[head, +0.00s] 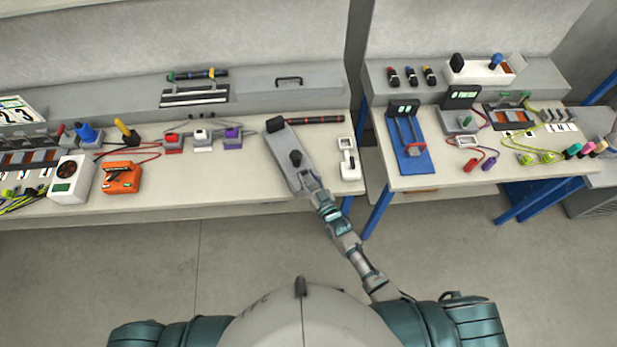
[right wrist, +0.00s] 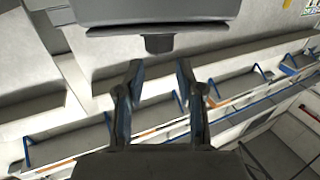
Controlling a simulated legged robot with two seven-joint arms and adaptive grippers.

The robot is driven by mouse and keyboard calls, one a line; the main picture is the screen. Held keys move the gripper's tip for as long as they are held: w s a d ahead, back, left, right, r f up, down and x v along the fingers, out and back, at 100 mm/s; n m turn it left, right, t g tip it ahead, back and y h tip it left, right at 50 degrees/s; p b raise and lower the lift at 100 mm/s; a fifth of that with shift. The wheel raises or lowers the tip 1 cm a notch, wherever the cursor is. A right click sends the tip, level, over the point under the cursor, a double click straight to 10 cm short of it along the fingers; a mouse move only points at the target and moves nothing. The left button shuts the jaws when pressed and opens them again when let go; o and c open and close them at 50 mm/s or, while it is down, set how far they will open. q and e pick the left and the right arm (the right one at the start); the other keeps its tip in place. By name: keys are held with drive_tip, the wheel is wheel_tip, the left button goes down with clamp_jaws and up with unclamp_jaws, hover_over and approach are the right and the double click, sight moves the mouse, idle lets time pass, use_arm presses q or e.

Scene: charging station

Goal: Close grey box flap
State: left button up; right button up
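A long grey box (head: 283,146) lies at an angle on the middle table, with a dark knob on top and a black part at its far end. My right gripper (head: 312,185) is at the near end of this box; its fingers are too small to make out in the head view. In the right wrist view, my right gripper (right wrist: 157,70) is open, with nothing between its fingers. A grey panel (right wrist: 160,10) with a dark block under its edge lies just past the fingertips. I cannot tell whether they touch. My left gripper is out of view.
A white switch unit (head: 348,172) stands right of the box, and a red-and-black rod (head: 315,120) lies behind it. An orange device (head: 122,178) and a white meter (head: 72,180) are at left. A gap separates the middle table from the right table (head: 440,180).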

clamp_jaws()
drive_tip(key=o, duration=0.8)
unclamp_jaws()
drive_tip(key=shift+s, duration=0.1)
drive_tip(key=v, duration=1.2)
drive_tip(key=shift+d+f, duration=0.1)
